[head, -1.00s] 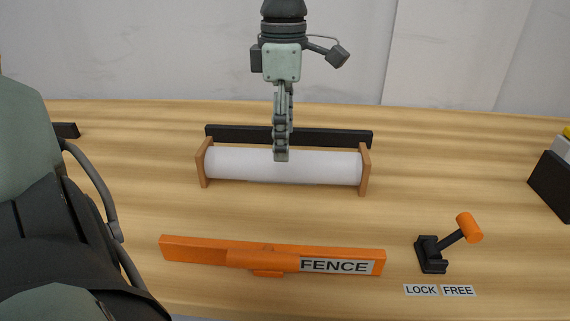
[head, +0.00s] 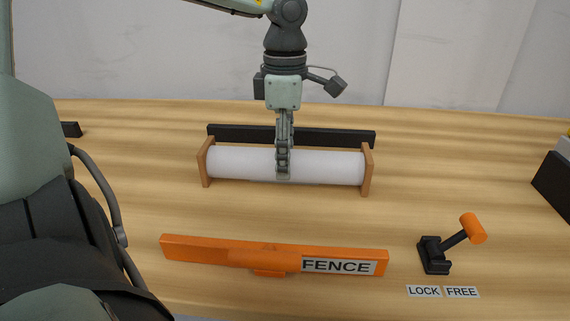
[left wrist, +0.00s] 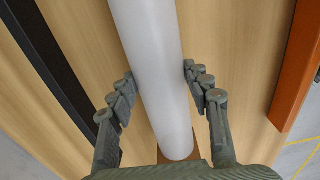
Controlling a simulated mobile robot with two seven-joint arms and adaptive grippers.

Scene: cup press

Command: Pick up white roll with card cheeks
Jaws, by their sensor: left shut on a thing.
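The white roll (head: 325,167) lies level across the wooden table, with a brown card cheek at each end, the left cheek (head: 206,163) and the right cheek (head: 367,170). My left gripper (head: 283,174) comes down from above at the middle of the roll and is shut on it. In the left wrist view the roll (left wrist: 150,60) runs between the two fingers of my left gripper (left wrist: 160,78), one on each side. One cheek shows at the bottom of that view, partly hidden by the gripper. My right gripper is not in view.
A black bar (head: 340,138) stands just behind the roll. An orange fence (head: 215,251) labelled FENCE lies in front. An orange-knobbed lever (head: 455,240) with LOCK and FREE labels is at front right. A black box (head: 555,182) stands at the right edge.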

